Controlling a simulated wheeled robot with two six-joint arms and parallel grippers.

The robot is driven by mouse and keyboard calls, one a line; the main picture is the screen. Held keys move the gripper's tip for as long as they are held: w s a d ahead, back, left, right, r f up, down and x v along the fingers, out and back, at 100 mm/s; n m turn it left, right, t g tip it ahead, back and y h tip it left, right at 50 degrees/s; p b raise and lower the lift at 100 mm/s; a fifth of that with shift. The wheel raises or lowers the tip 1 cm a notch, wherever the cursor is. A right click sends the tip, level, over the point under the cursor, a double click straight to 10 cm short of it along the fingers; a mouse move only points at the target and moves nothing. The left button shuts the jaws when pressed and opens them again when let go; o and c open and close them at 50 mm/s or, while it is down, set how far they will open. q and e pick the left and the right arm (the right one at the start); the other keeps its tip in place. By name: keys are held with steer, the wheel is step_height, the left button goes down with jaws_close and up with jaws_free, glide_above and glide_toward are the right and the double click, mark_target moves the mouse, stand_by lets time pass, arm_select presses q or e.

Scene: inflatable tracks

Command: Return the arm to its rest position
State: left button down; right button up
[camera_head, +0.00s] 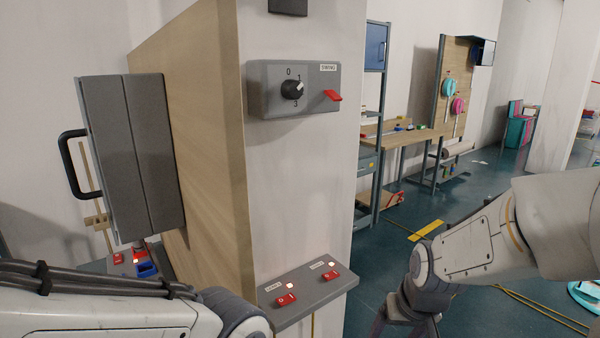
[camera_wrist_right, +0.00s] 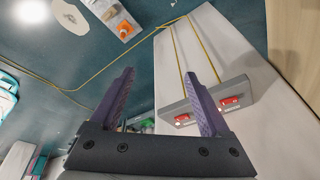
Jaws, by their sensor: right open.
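My right arm (camera_head: 480,245) comes in from the right in the head view and bends down at the wrist, beside the white pillar. In the right wrist view my right gripper (camera_wrist_right: 160,74) is open, with two dark purple fingers apart and nothing between them. One finger overlaps the grey switch ledge (camera_wrist_right: 205,100) in the picture; I see no clear contact. My left arm (camera_head: 110,310) crosses the lower left of the head view; its gripper is out of frame.
The ledge's red switches (camera_head: 286,299) have lit lamps. Above is a grey box with a black knob (camera_head: 292,90) and red lever (camera_head: 333,96). A workbench (camera_head: 415,138) is behind; open floor (camera_head: 480,200) lies right.

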steer(key=s+f+n, duration=0.1)
steer(key=s+f, duration=0.3)
steer(key=s, duration=0.2)
steer(key=s+a+r+n+g, duration=0.1)
steer(key=s+a+r+n, duration=0.2)
steer(key=s+a, duration=0.3)
steer(key=s+a+r+n+g, duration=0.2)
steer(key=s+a+r+n, duration=0.1)
steer(key=s+a, duration=0.4)
steer(key=shift+r+n, duration=0.15)
steer(key=shift+n, duration=0.55)
